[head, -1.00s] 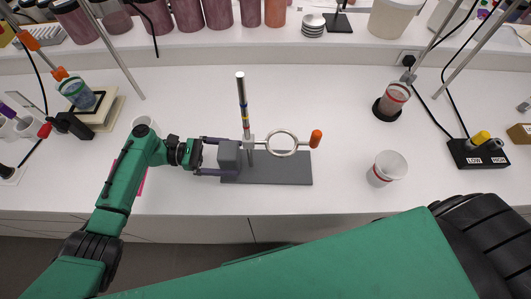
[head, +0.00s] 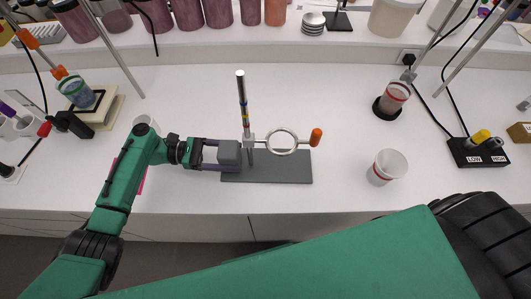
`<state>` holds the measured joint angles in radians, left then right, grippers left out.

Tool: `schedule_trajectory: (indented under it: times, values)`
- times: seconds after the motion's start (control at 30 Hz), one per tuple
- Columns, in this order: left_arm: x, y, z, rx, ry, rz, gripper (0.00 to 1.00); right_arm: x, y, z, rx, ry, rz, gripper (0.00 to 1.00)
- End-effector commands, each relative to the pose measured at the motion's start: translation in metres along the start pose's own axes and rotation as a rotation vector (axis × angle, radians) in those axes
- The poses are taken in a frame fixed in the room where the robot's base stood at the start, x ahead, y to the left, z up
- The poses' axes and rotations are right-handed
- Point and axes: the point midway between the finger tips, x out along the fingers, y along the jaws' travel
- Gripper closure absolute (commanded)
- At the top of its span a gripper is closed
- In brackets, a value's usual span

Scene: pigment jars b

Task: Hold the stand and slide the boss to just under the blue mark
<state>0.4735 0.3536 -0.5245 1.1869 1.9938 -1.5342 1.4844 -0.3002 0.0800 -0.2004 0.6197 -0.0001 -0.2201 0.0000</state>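The stand has a dark grey base (head: 285,168) and an upright rod (head: 241,88) with several coloured bands, a dark blue one among them; the bands are small. The boss (head: 249,141) is on the lower part of the rod, below the bands. It carries a ring (head: 281,141) and an orange knob (head: 316,137) to the right. A grey block (head: 229,153) stands at the base's left end. My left gripper (head: 226,154) has its fingers closed in on this block from both sides. My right gripper is out of view; my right arm crosses the bottom.
A white cup (head: 389,166) stands right of the stand. A jar with reddish contents (head: 394,98) sits on a black disc behind it. A black switch box (head: 480,153) is at far right. The counter behind the stand is clear.

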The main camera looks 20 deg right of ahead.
Motion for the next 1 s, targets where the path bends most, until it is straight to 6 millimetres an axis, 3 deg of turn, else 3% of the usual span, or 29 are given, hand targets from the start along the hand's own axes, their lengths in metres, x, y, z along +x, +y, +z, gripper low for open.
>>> schedule_trajectory:
  times: [0.03,0.1,0.13,1.0]
  values:
    - [-0.0001,0.0,0.0,0.0,0.0,0.0,0.65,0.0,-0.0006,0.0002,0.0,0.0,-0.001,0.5]
    - [-0.0001,0.0,0.0,0.0,0.0,0.0,0.92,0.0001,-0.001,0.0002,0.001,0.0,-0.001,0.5]
    - [-0.0001,0.0,0.0,0.0,0.0,0.0,1.0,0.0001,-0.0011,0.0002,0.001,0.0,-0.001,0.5]
    - [0.0006,-0.0021,-0.0073,-0.005,0.006,-0.002,1.0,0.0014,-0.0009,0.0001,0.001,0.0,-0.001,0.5]
